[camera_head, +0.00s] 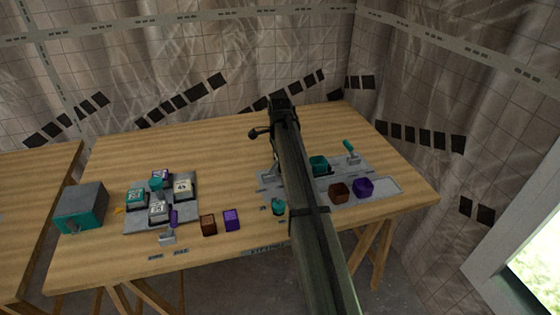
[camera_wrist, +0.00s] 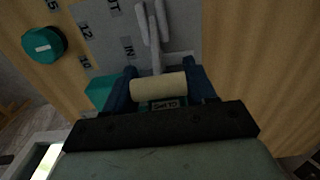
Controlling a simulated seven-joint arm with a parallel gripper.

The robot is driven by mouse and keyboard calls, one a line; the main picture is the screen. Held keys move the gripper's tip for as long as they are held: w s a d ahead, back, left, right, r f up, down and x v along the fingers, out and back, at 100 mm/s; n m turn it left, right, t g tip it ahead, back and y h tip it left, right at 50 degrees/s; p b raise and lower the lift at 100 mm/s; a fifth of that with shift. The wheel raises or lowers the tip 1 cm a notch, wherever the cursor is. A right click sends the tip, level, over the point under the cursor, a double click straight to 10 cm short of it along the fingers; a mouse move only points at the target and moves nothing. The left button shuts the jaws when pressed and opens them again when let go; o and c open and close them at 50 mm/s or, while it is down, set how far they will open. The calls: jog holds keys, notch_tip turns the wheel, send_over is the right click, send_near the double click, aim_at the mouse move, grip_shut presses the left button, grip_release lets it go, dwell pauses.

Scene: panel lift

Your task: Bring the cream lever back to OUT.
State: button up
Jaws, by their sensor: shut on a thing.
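The cream lever's handle (camera_wrist: 158,87) is a short cylinder lying across the wrist view. Grey lever arms (camera_wrist: 154,28) run from it toward the top of the picture. My gripper (camera_wrist: 160,86) has its two blue fingers at either end of the handle and is shut on it. The handle appears nearer the IN label (camera_wrist: 127,47) than the partly cut-off OUT label (camera_wrist: 113,5). How far the lever is tilted is hard to tell. In the head view my arm hides most of the lever and the fingertips.
A teal knob (camera_wrist: 43,44) with numbers sits beside the lever. On the right panel (camera_head: 388,187) stand a teal cup (camera_head: 318,165), a brown one (camera_head: 339,191), a purple one (camera_head: 363,187) and a teal-handled lever (camera_head: 350,151). A grey block panel (camera_head: 132,218) lies left. The table's back middle is clear.

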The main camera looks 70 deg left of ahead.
aim_at(273, 165)
jog(key=shift+c, duration=0.6)
jog(key=shift+s+r, duration=0.1)
jog(key=shift+s, duration=0.05)
jog(key=shift+s+r+t, duration=0.2)
jog(key=shift+s+t, duration=0.2)
jog(key=shift+t, duration=0.25)
jog(key=shift+s+r+t, duration=0.15)
jog(key=shift+s+t, duration=0.2)
jog(key=shift+t, duration=0.3)
jog(key=s+t, duration=0.2)
jog(key=t, duration=0.1)
jog(key=shift+s+r+t, duration=0.2)
jog(key=shift+t, duration=0.1)
jog(key=s+t, duration=0.1)
jog(key=t, duration=0.2)
jog(key=shift+s+f, duration=0.1)
jog(key=shift+s, duration=0.3)
jog(key=shift+s+f+t, duration=0.15)
jog(key=shift+s+t, duration=0.4)
jog(key=shift+t, duration=0.45)
